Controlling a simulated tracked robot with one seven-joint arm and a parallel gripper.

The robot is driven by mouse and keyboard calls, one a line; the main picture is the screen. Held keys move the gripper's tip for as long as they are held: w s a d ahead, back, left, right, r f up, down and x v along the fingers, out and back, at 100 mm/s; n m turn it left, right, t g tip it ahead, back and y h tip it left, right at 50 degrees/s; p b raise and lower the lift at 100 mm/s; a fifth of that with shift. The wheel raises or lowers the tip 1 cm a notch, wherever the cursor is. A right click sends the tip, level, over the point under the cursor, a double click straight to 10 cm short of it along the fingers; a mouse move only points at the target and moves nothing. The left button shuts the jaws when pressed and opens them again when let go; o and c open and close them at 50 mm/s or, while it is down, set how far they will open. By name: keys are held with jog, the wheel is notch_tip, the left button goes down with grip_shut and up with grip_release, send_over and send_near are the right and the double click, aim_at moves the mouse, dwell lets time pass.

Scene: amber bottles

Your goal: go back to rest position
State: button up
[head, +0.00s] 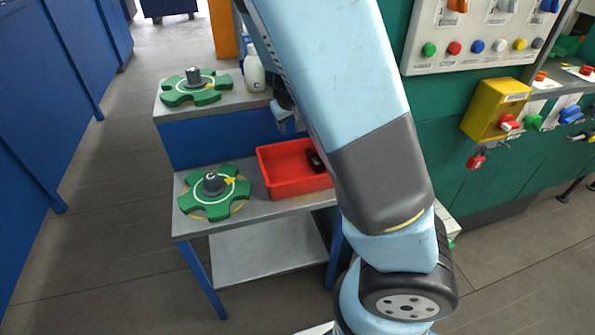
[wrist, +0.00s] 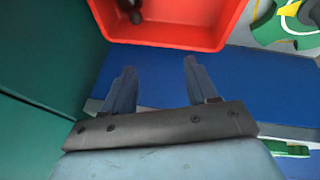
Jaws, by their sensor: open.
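My gripper (wrist: 158,80) is open in the wrist view, its two fingers apart with nothing between them. The fingers point toward the red tray (wrist: 170,36) and are apart from it in the picture. In the head view my arm crosses the middle and hides most of the gripper. No amber bottle can be made out.
The red tray (head: 268,176) holds a dark object (head: 315,160) and stands on a lower grey shelf beside a green handwheel (head: 240,190). Another green handwheel (head: 178,98) and a white bottle (head: 254,72) stand on the upper shelf. A control panel (head: 470,62) and yellow box (head: 490,105) are right.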

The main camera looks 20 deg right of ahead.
jog(key=shift+s+r, duration=0.15)
jog(key=shift+r, duration=0.15)
dwell(0.4)
jog(key=s+d+r+m, duration=0.1)
jog(key=s+r, duration=1)
jog(key=s, duration=0.2)
jog(key=s+d+r+m+y, duration=0.1)
jog(key=s+d+r, duration=0.1)
jog(key=s+r, duration=1)
jog(key=s, duration=0.2)
jog(key=shift+s+d+t+y, duration=0.25)
jog(key=shift+s+t+y, duration=0.05)
